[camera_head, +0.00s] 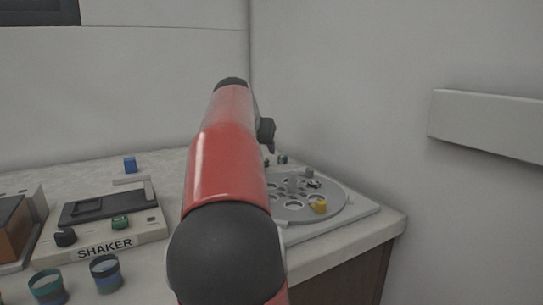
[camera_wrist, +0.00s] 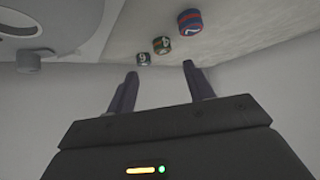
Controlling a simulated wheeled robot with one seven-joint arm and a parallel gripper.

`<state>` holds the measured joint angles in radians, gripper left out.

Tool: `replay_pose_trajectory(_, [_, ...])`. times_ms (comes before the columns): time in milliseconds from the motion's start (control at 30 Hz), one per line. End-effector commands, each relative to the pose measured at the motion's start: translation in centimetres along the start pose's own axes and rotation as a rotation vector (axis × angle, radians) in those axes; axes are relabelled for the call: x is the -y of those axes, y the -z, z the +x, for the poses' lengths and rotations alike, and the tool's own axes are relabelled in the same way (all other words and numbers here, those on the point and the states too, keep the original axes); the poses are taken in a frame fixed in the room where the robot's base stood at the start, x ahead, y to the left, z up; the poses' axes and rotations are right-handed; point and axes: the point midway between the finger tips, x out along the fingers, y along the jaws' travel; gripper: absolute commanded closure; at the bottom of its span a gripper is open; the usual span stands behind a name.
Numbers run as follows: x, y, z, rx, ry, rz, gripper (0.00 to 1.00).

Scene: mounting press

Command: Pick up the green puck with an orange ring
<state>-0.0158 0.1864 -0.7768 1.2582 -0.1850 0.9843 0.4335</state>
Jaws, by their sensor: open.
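In the wrist view, three small numbered pucks stand in a slanting row on the counter beyond my fingertips. The middle puck (camera_wrist: 161,45) looks dark green with an orange band, and best fits the green puck with an orange ring. A greyish-green puck (camera_wrist: 143,58) is at its lower left, and a blue and red puck (camera_wrist: 190,22) at its upper right. My gripper (camera_wrist: 158,70) is open, with nothing between its two fingers, and apart from the pucks. In the head view my arm hides part of the counter, and the pucks cannot be told apart there.
A round grey plate with holes (camera_head: 337,201) and a yellow piece (camera_head: 319,206) sit on the right of the counter. A shaker (camera_head: 106,247) stands left, with two banded cups (camera_head: 47,286) (camera_head: 106,273) in front. Walls close off the back and right.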

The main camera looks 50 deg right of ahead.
Motion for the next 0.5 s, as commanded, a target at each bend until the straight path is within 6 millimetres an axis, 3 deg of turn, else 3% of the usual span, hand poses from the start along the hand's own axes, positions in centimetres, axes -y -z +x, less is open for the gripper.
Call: replay_pose_trajectory(500, [0.4, -0.1, 6.5, 0.003, -0.004, 0.000, 0.48])
